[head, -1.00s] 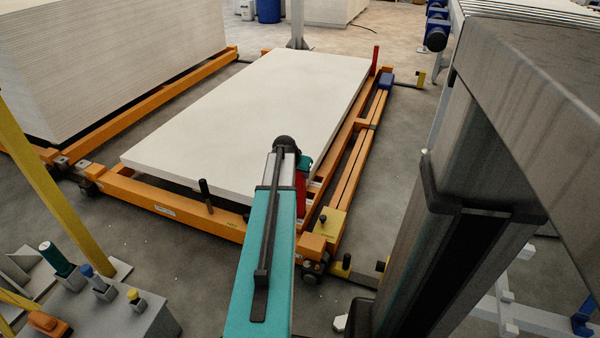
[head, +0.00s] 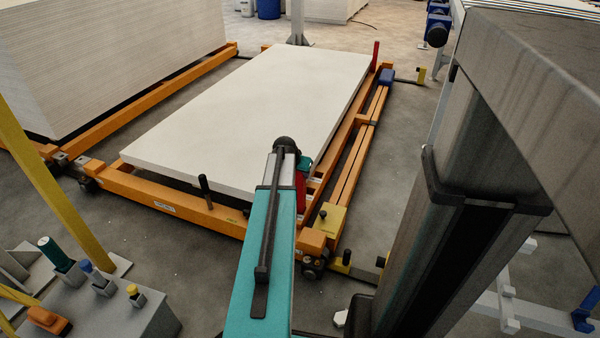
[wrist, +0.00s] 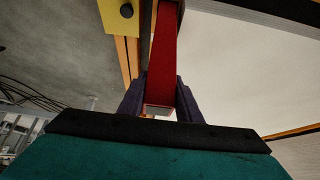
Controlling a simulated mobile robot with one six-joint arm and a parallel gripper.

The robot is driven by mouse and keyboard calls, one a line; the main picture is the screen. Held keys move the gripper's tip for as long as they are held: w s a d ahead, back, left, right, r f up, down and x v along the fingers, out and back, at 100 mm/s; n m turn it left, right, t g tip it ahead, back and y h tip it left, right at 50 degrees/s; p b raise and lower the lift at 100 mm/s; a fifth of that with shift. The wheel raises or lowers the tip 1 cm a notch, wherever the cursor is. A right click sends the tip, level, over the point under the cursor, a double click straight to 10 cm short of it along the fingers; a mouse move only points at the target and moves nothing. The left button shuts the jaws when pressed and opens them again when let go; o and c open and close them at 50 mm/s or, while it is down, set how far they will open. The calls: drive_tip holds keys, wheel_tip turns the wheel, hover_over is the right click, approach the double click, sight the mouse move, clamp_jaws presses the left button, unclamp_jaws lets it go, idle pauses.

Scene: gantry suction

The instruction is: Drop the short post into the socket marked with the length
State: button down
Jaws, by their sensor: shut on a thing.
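My gripper (wrist: 164,92) is shut on a red post (wrist: 165,50), with one dark finger on each side of it. In the head view my gripper (head: 304,164) is mostly hidden behind my teal arm, and part of the red post (head: 301,191) shows beside the arm, over the frame's near right corner. A yellow plate (head: 331,219) with a dark round spot lies to the right of the post; it also shows in the wrist view (wrist: 121,18), left of the post. A small label (head: 164,207) on the orange frame is too small to read. I cannot make out the marked socket.
A large pale board (head: 250,110) lies on the orange frame (head: 110,183). A black post (head: 205,190) stands at its near edge and another red post (head: 376,55) at the far right corner. A grey block (head: 130,318) holding several capped posts is at lower left.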

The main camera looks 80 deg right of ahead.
drive_tip(key=shift+f, duration=0.35)
drive_tip(key=c, duration=1.2)
unclamp_jaws()
drive_tip(key=shift+f, duration=0.1)
drive_tip(key=p+v, duration=0.4)
drive_tip(key=v, duration=1)
